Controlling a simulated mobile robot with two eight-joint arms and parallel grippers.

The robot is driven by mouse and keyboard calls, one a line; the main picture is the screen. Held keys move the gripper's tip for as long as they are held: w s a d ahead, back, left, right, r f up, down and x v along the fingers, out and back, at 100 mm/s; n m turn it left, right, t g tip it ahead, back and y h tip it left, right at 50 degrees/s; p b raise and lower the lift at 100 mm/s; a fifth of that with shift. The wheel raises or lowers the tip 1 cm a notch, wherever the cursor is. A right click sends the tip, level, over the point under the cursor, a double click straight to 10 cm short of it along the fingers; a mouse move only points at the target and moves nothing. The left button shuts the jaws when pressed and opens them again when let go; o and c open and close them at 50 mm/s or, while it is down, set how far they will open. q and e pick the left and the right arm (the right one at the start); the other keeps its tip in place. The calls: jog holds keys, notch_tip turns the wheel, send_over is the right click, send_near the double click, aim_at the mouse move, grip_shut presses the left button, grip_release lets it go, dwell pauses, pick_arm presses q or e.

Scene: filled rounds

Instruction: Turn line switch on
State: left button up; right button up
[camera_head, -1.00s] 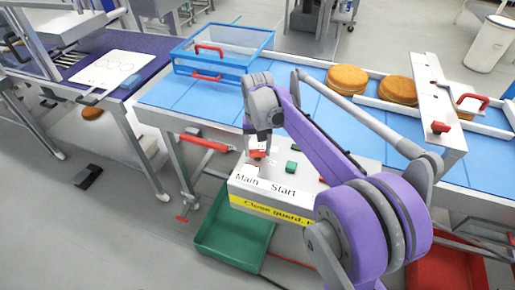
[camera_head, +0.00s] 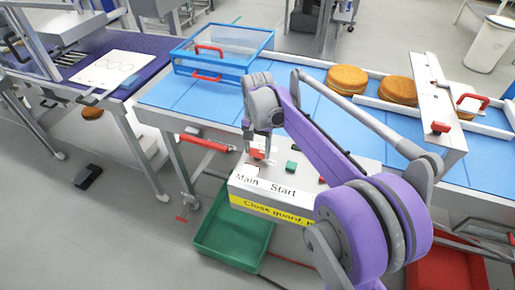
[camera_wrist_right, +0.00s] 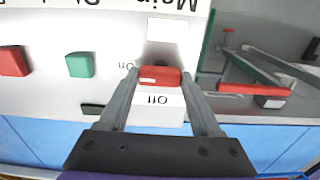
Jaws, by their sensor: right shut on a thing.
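The control box (camera_head: 275,196) has a light top labelled "Main" and "Start" and a yellow "Close guard" strip on its front. A red switch knob (camera_head: 257,155) stands by "Main". My right gripper (camera_head: 258,145) is at this knob, pointing down. In the right wrist view, the right gripper (camera_wrist_right: 162,76) is shut on the red knob (camera_wrist_right: 160,76), one finger at each end. The picture there is upside down, with "On" left of the knob and "Off" just below it. A green button (camera_head: 291,167) stands beside it by "Start". My left gripper is not in view.
A blue-framed clear guard (camera_head: 222,50) with red handles stands over the blue conveyor (camera_head: 300,80). Orange-brown rounds (camera_head: 347,79) lie on the conveyor. A green bin (camera_head: 233,229) is on the floor. Another red button (camera_wrist_right: 13,61) is on the box.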

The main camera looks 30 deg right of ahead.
aim_at(258, 151)
jog(key=o, duration=1.4)
jog(key=shift+c, duration=0.2)
notch_tip(258, 151, up, 11)
jog(key=shift+p, duration=0.4)
jog(key=shift+f, duration=0.1)
